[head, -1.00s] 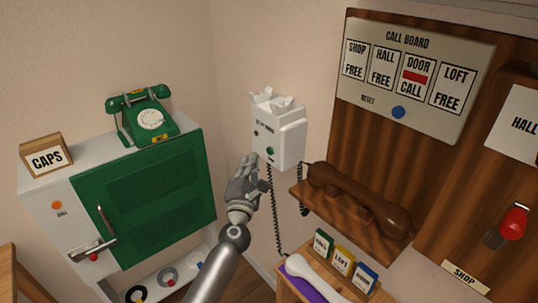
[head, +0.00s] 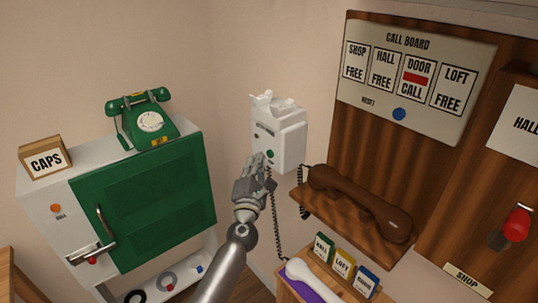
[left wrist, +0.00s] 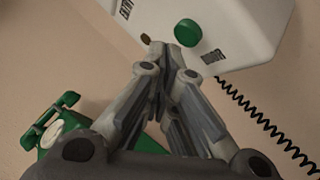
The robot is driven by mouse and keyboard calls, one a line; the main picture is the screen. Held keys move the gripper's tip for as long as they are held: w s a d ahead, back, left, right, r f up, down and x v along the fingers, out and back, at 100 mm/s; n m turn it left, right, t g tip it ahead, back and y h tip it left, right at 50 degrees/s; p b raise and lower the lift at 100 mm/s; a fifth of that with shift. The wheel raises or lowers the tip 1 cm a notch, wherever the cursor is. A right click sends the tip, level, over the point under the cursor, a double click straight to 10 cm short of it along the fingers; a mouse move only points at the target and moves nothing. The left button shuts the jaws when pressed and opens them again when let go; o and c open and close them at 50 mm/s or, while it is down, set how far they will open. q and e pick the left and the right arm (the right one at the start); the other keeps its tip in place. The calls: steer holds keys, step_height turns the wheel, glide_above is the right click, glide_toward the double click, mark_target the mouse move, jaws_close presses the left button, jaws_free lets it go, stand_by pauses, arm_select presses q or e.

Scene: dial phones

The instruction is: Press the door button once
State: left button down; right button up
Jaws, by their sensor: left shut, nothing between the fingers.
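The white wall phone (head: 290,135) hangs near the room corner, with a round green button (head: 270,153) low on its front. In the left wrist view the green button (left wrist: 188,32) shows whole, with a small dark label beside it that I cannot read. My left gripper (head: 258,163) is shut and empty, just below and in front of the button. In the left wrist view its fingertips (left wrist: 165,50) point at the phone's face, a little left of and below the button. I see a gap, but cannot judge its depth. My right gripper is not in view.
A white handset (head: 310,277) lies on purple below the wall phone, with a black coiled cord (head: 275,215) hanging above. A brown handset (head: 360,200) rests on the wooden shelf at right. The call board (head: 415,75) shows red at DOOR. A green phone (head: 148,122) stands left.

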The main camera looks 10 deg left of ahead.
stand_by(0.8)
arm_select(q)
steer(key=shift+w+d, duration=0.25)
steer(key=shift+w, duration=0.1)
steer(key=shift+w+d, duration=0.25)
steer(key=shift+w, duration=0.05)
stand_by(0.5)
steer(key=shift+s+a, duration=0.1)
steer(key=shift+s, duration=0.05)
stand_by(0.3)
steer(key=shift+s+a, duration=0.4)
steer(key=shift+s, duration=0.15)
steer(key=s+a+p, duration=0.1)
steer(key=s, duration=0.1)
steer(key=s+a+p, duration=0.1)
steer(key=s+a, duration=0.1)
stand_by(0.4)
